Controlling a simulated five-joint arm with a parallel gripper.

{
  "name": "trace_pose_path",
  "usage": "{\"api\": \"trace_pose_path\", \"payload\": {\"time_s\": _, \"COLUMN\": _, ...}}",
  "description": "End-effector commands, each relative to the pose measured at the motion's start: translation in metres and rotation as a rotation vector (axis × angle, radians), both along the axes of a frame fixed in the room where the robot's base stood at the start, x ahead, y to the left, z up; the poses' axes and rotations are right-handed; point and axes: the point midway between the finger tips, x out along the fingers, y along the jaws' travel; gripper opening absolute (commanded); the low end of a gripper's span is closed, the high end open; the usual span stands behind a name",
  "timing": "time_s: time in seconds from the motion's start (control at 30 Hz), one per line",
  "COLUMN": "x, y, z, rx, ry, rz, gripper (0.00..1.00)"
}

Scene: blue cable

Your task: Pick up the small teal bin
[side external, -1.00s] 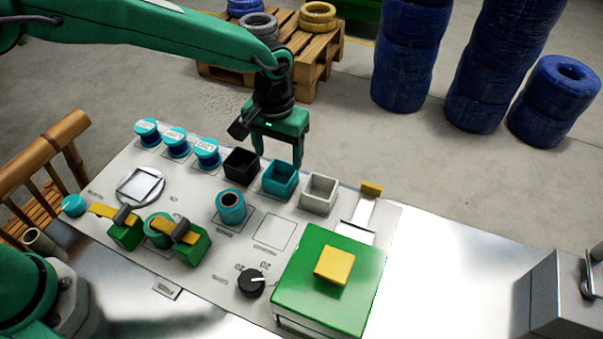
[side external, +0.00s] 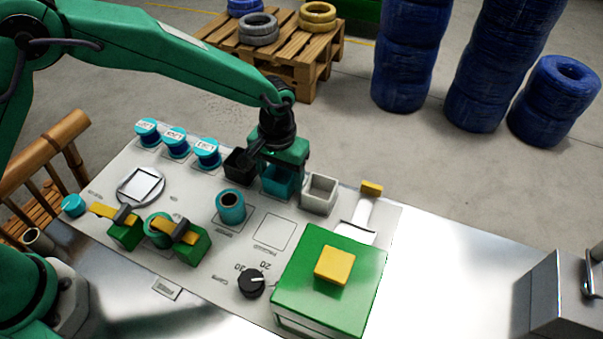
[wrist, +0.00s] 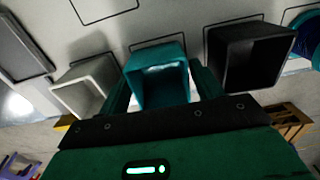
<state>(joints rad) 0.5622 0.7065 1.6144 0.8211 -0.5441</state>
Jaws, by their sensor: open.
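The small teal bin (side external: 279,184) stands upright on the panel, between the black bin and the white bin. My gripper (side external: 279,178) is lowered over it and partly hides it in the side view. In the wrist view the teal bin (wrist: 158,78) sits between my two open fingers (wrist: 163,90), one on each side. I cannot tell whether either finger touches its walls.
The black bin (side external: 239,166) is close on the left and the white bin (side external: 319,194) close on the right. A teal roll (side external: 230,207) stands in front. Several labelled teal spools (side external: 176,142) are at the back left. A green box (side external: 318,287) with a yellow block (side external: 334,265) is at front right.

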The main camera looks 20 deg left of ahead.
Motion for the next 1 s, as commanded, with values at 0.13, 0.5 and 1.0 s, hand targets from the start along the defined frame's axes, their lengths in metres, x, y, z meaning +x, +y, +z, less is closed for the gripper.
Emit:
{"api": "trace_pose_path", "payload": {"time_s": 0.13, "x": 0.0001, "y": 0.0002, "z": -0.0044, "rx": 0.000, "ry": 0.000, "rz": 0.000, "gripper": 0.65}}
{"api": "trace_pose_path", "payload": {"time_s": 0.5, "x": 0.0002, "y": 0.0002, "z": -0.0039, "rx": 0.000, "ry": -0.001, "rz": 0.000, "gripper": 0.65}}
{"api": "trace_pose_path", "payload": {"time_s": 1.0, "x": 0.0003, "y": 0.0001, "z": -0.0034, "rx": 0.000, "ry": -0.001, "rz": 0.000, "gripper": 0.32}}
